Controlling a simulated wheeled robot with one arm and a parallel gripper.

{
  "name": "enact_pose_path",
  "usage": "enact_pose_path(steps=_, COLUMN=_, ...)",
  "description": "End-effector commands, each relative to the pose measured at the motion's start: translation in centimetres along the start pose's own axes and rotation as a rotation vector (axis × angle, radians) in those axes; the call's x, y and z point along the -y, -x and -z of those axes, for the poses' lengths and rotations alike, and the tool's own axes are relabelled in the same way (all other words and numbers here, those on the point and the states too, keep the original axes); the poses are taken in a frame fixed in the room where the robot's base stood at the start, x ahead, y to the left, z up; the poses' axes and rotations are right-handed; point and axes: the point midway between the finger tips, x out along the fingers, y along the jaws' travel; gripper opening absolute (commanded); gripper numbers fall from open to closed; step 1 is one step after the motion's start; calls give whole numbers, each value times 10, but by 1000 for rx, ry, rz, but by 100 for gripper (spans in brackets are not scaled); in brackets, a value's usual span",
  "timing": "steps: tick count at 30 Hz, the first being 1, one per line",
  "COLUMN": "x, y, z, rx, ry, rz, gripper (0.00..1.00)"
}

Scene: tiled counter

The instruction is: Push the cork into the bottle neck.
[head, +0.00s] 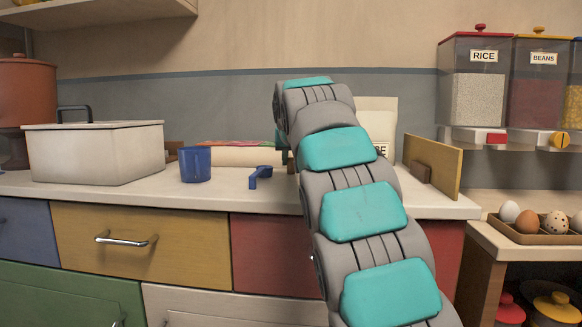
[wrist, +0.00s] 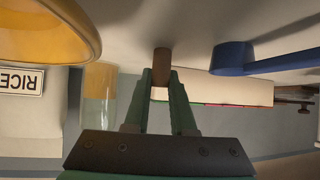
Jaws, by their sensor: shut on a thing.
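My gripper (wrist: 161,76) is shut on the cork (wrist: 161,59), a small brown cylinder between the fingertips in the wrist view. The cork's far end points away from my gripper, toward the counter. No bottle neck can be made out clearly. A clear and amber glass-like vessel (wrist: 98,95) stands left of the fingers in the wrist view, apart from the cork; I cannot tell whether it is the bottle. In the head view my arm hides the cork and nearly all of my gripper.
A yellow rounded object (wrist: 45,32) is close at upper left in the wrist view, near a RICE-labelled bag (wrist: 28,110). A blue scoop (head: 261,174), blue cup (head: 195,164) and white bin (head: 95,152) stand left of my arm. An upright board (head: 434,166) is at right.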

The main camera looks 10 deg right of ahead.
Motion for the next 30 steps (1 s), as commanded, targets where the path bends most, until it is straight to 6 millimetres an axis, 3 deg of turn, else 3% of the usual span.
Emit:
enact_pose_path(steps=15, x=0, y=2, z=4, rx=0, ry=1, rz=0, gripper=0)
enact_pose_path(steps=30, x=1, y=24, z=39, rx=-3, ry=1, rz=2, gripper=0)
